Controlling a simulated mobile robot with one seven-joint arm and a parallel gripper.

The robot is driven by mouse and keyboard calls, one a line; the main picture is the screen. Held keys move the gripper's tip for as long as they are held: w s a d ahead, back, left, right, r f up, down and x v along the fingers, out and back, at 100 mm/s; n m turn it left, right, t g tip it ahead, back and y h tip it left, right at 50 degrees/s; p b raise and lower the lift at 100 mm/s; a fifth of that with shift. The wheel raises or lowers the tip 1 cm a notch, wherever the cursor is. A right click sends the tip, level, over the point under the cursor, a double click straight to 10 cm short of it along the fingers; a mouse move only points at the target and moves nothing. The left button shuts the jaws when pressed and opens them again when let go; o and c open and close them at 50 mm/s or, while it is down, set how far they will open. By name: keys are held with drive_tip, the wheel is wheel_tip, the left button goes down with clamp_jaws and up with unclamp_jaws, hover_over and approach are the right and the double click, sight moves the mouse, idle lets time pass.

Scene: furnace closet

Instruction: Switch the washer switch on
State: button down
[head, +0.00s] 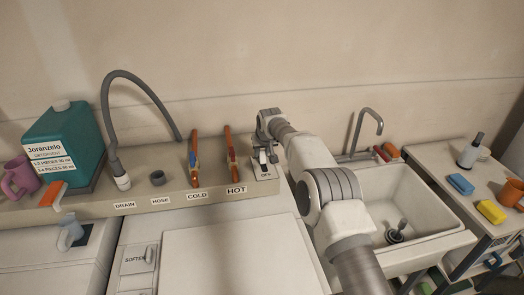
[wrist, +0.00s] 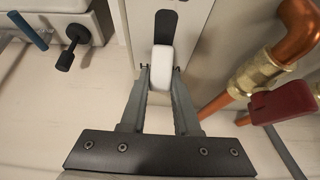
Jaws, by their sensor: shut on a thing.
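The washer switch is a pale plate (head: 264,173) on the shelf, right of the HOT pipe, with a small label at its near edge. In the wrist view its white lever (wrist: 162,63) sits at the gripper end of a dark slot (wrist: 166,24). My gripper (head: 266,156) is over the plate and hides part of it. In the wrist view my gripper (wrist: 161,84) has its fingers on both sides of the white lever and is shut on it.
The HOT pipe (head: 231,155) with a red handle (wrist: 283,103) stands close beside the switch. The COLD pipe (head: 194,160) and a grey hose (head: 106,103) are further left. A white sink (head: 440,215) with a faucet (head: 367,118) lies to the right.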

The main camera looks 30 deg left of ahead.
drive_tip(key=shift+f, duration=0.15)
idle(0.7)
drive_tip(key=c, duration=0.6)
unclamp_jaws()
drive_tip(key=shift+c, duration=0.2)
drive_tip(key=shift+r, duration=0.2)
drive_tip(key=shift+b+v, duration=0.4)
drive_tip(key=shift+v, duration=0.5)
drive_tip(key=b+v, duration=0.3)
drive_tip(key=v, duration=1.2)
drive_tip(key=shift+r, duration=0.25)
drive_tip(key=shift+w, duration=0.15)
